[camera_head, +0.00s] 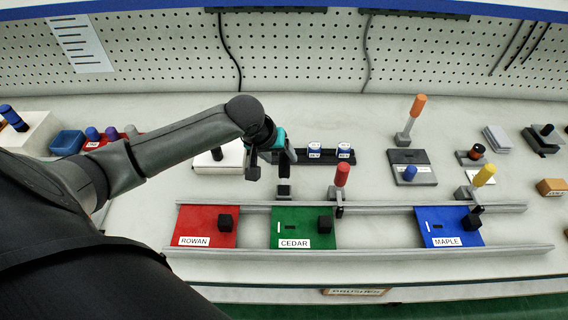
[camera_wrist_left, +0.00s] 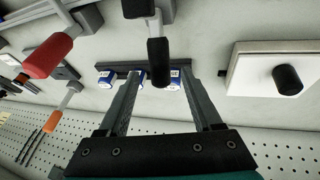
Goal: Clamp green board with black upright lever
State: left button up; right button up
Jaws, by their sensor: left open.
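The green board (camera_head: 288,216), labelled CEDAR, lies between the two grey rails, with a black block on its right part. The black lever (camera_head: 284,189) stands behind the back rail at this board, partly hidden by my gripper in the head view. In the left wrist view its black handle (camera_wrist_left: 158,62) appears between my fingers, toward their far ends. My left gripper (camera_head: 271,164) is open, over the lever area; its fingers also show in the left wrist view (camera_wrist_left: 163,95). I cannot tell whether a finger touches the handle. My right gripper is not in view.
A red-handled lever (camera_head: 342,175) stands close to the right, and a yellow-handled one (camera_head: 484,175) farther right. The red ROWAN board (camera_head: 205,220) and blue MAPLE board (camera_head: 445,220) flank the green one. A white box (camera_wrist_left: 270,50) with a black knob sits near my gripper.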

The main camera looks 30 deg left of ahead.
aim_at(283, 160)
pick_arm(q)
jog(key=shift+b+x, duration=0.5)
jog(key=shift+x, duration=1.7)
grip_shut()
